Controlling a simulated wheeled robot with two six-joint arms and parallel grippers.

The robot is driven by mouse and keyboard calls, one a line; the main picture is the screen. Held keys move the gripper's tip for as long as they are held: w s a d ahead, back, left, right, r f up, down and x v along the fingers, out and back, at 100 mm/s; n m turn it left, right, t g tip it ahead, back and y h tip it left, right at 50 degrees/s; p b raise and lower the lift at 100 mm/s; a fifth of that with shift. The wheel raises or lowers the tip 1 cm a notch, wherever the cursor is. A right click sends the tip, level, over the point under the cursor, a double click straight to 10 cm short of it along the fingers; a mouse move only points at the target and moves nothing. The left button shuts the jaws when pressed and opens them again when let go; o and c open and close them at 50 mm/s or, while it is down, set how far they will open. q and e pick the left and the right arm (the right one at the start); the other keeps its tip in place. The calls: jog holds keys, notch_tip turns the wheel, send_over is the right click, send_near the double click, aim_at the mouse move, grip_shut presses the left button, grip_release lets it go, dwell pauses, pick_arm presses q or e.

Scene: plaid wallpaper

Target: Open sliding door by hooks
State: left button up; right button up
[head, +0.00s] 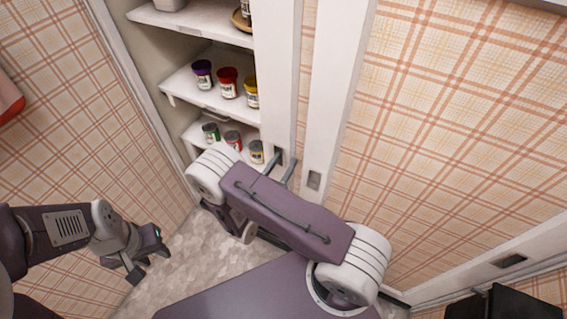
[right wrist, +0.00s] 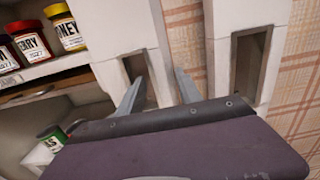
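The sliding doors have white upright frames and plaid panels. The left upright (head: 276,75) has a dark recessed pull (right wrist: 134,66), and the right upright (head: 330,95) has another recessed pull (head: 314,180), also seen in the right wrist view (right wrist: 247,62). My right gripper (head: 280,166) is open, with its two grey fingers apart. In the right wrist view (right wrist: 157,90) its left finger is at the left pull and its right finger is by that upright's right edge. Whether either touches is unclear. My left gripper (head: 147,262) hangs low at the left, open and empty, away from the doors.
Left of the doors, open shelves (head: 195,92) hold several jars, including a red jar (head: 228,82). Patterned floor (head: 180,268) lies below. A black object (head: 505,302) is at the lower right. Plaid wall (head: 75,80) fills the left side.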

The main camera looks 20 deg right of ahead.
jog(key=shift+a, duration=0.1)
jog(key=v, duration=0.9)
